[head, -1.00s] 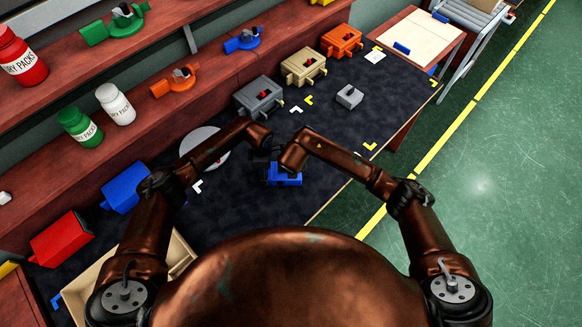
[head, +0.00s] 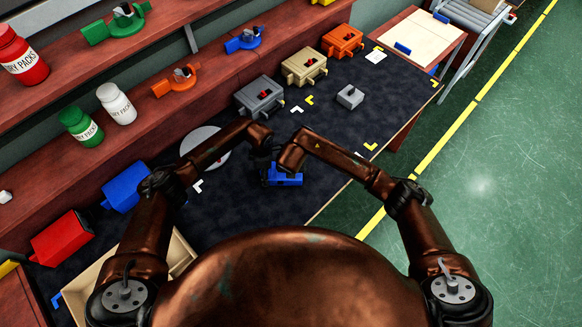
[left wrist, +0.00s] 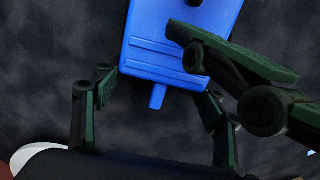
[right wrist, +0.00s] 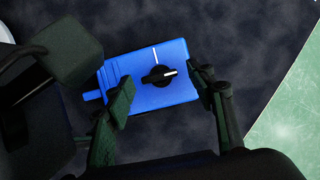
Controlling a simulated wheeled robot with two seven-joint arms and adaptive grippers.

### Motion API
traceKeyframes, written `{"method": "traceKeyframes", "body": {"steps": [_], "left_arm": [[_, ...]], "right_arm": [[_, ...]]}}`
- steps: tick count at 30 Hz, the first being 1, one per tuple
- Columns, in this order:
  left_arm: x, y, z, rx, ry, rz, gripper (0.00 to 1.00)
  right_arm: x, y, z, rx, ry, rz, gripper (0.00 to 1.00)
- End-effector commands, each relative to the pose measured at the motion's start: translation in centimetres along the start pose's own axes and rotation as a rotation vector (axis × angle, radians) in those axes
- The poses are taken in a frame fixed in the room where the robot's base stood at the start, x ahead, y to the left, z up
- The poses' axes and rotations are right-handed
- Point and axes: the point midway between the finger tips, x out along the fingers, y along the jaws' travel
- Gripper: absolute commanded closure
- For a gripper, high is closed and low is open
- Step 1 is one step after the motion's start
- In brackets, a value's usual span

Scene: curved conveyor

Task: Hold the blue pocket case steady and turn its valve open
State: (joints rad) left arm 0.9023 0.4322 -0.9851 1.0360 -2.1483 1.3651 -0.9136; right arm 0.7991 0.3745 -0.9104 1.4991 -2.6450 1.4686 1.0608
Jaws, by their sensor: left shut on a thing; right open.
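The blue pocket case (head: 286,180) is on the dark mat, mostly under my two hands. My left gripper (left wrist: 155,96) is shut on the case's narrower end, one finger on each side. In the right wrist view the case (right wrist: 178,92) shows a black valve knob (right wrist: 158,76) on its face. The knob's white pointer faces right, while a white line on the case runs upward from the knob, so the two are not aligned. My right gripper (right wrist: 161,82) is open, its fingertips on either side of the knob and apart from it.
Grey (head: 259,96), tan (head: 304,67) and orange (head: 342,41) cases stand along the back of the mat. A small grey block (head: 349,96) lies to the right. A blue box (head: 125,187), a red box (head: 62,239) and a wooden tray (head: 183,250) are at left.

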Motion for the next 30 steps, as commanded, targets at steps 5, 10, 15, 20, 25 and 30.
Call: {"method": "traceKeyframes", "body": {"steps": [5,10,15,20,25,30], "left_arm": [[0.1,0.0,-0.1,0.000,0.001,0.000,0.74],[0.0,0.0,0.0,0.000,0.001,0.000,0.74],[0.1,0.0,0.0,0.000,0.001,0.000,0.74],[0.0,0.0,0.0,0.001,0.001,0.000,0.74],[0.0,0.0,0.0,0.001,0.001,0.000,0.74],[0.0,0.0,0.0,0.000,0.000,0.000,0.74]], "right_arm": [[0.0,0.0,0.0,-0.001,0.000,0.001,0.49],[-0.7,0.1,0.1,-0.001,-0.001,0.001,0.49],[-3.4,0.1,0.1,-0.003,-0.004,0.004,0.49],[-6.9,0.1,0.1,-0.003,-0.003,0.003,0.49],[-9.9,0.0,0.1,-0.001,-0.003,0.002,0.49],[-11.6,0.0,0.0,-0.001,-0.001,0.002,0.49]]}}
